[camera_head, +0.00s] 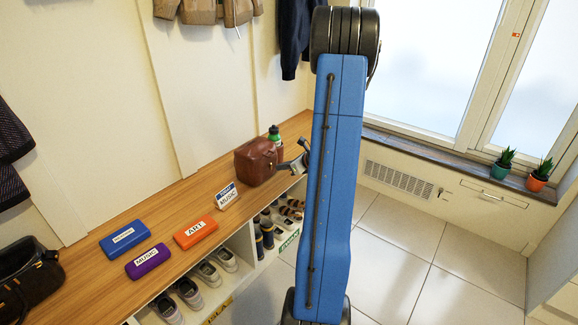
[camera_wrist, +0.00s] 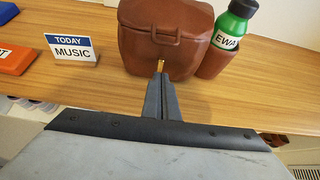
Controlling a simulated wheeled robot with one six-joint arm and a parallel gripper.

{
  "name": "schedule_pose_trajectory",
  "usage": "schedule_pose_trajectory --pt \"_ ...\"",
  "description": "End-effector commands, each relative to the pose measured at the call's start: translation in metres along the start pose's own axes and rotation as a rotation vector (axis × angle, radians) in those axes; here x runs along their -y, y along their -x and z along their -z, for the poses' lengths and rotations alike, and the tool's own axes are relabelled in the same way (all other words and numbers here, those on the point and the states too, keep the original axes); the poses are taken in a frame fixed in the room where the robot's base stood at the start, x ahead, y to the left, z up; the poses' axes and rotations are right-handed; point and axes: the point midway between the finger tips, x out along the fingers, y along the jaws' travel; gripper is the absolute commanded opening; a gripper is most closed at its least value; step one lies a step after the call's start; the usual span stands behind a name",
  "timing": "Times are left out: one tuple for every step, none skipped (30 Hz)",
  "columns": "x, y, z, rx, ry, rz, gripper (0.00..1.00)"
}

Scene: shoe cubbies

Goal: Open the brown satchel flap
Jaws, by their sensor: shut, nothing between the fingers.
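The brown satchel (camera_head: 256,161) stands upright on the wooden bench top. In the wrist view the satchel (camera_wrist: 140,50) faces me with its flap (camera_wrist: 165,18) lying down over the front. A small brass-coloured clasp piece (camera_wrist: 160,65) shows at the front, just beyond my fingertips. My gripper (camera_wrist: 161,76) is shut and empty, its tips close in front of the satchel's lower front. I cannot tell whether they touch it. In the head view my gripper (camera_head: 302,160) is at the satchel's right side, partly hidden by my blue arm.
A green bottle (camera_wrist: 233,25) labelled EWA sits in the satchel's side pocket. A TODAY MUSIC sign (camera_wrist: 72,49) stands to the left. Blue (camera_head: 124,239), purple (camera_head: 148,261) and orange (camera_head: 195,232) cases lie farther left. Cubbies with shoes (camera_head: 190,292) are below the bench top.

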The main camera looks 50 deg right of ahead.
Motion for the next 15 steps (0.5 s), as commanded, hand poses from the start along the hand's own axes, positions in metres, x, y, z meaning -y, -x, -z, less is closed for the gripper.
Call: schedule_pose_trajectory --pt "-0.001 -0.007 0.000 -0.001 0.000 -0.002 0.00" --pt "0.000 -0.011 0.000 -0.001 0.000 -0.002 0.00" --pt "0.000 -0.016 0.000 -0.001 -0.001 -0.002 0.00" --pt "0.000 -0.019 0.000 -0.001 0.000 -0.002 0.00" --pt "0.000 -0.018 -0.004 0.001 0.003 0.000 0.00" --pt "0.000 -0.015 -0.010 0.002 0.004 0.001 0.00" --pt "0.000 -0.014 -0.013 0.002 0.005 0.001 0.00" --pt "0.000 -0.012 -0.016 0.002 0.004 0.001 0.00" --pt "0.000 -0.011 -0.020 0.002 0.004 0.001 0.00" --pt "0.000 -0.010 -0.022 0.002 0.003 0.001 0.00" --pt "0.000 -0.009 -0.025 0.002 0.003 0.001 0.00" --pt "0.000 -0.008 -0.028 0.001 0.002 0.000 0.00" --pt "0.000 -0.007 -0.030 0.001 0.003 0.000 0.00" --pt "0.000 -0.006 -0.032 0.001 0.003 0.000 0.00" --pt "0.000 -0.005 -0.034 0.001 0.002 0.000 0.00"
